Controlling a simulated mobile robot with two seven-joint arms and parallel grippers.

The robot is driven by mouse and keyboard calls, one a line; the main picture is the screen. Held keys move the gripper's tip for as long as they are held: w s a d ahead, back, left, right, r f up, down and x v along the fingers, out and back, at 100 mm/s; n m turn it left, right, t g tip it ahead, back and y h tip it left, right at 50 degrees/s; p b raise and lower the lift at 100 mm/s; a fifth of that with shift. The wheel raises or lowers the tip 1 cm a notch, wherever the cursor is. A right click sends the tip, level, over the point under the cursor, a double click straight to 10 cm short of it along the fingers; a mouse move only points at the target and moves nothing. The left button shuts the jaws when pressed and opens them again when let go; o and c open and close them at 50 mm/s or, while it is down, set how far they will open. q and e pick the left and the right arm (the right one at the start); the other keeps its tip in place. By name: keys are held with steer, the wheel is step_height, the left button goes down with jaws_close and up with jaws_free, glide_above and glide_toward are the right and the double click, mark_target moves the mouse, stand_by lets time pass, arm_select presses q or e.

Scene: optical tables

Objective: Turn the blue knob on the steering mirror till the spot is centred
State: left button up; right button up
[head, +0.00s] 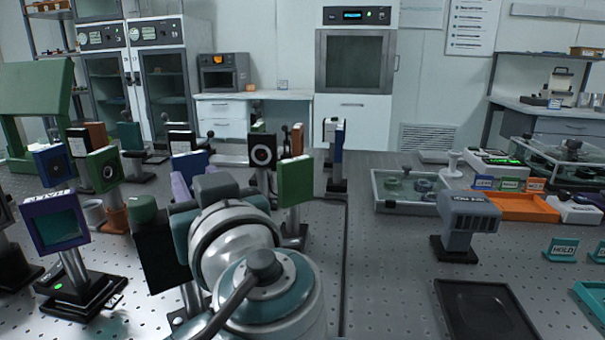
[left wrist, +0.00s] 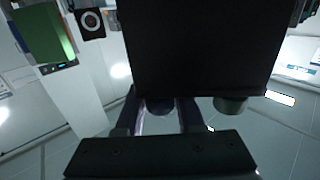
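The steering mirror's black mount (head: 158,250) stands left of my left arm in the head view; its back also fills the upper left wrist view (left wrist: 200,45). A green knob (head: 143,208) is on its top left and shows in the left wrist view (left wrist: 230,105). A dark bluish knob (left wrist: 159,106) lies between the fingers of my left gripper (left wrist: 159,116), with narrow gaps beside it; contact is not visible. In the head view my arm hides most of that gripper. My right gripper is not in view.
On the right are a grey device (head: 468,212), a clear box (head: 405,190) and an orange tray (head: 520,207).

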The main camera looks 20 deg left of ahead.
arm_select(q)
jaws_close()
steer(key=m+t+h, duration=0.3)
steer(key=shift+w+d+b, duration=0.25)
steer(key=shift+b, duration=0.15)
steer(key=shift+f, duration=0.1)
steer(key=shift+o, duration=2.4)
jaws_free()
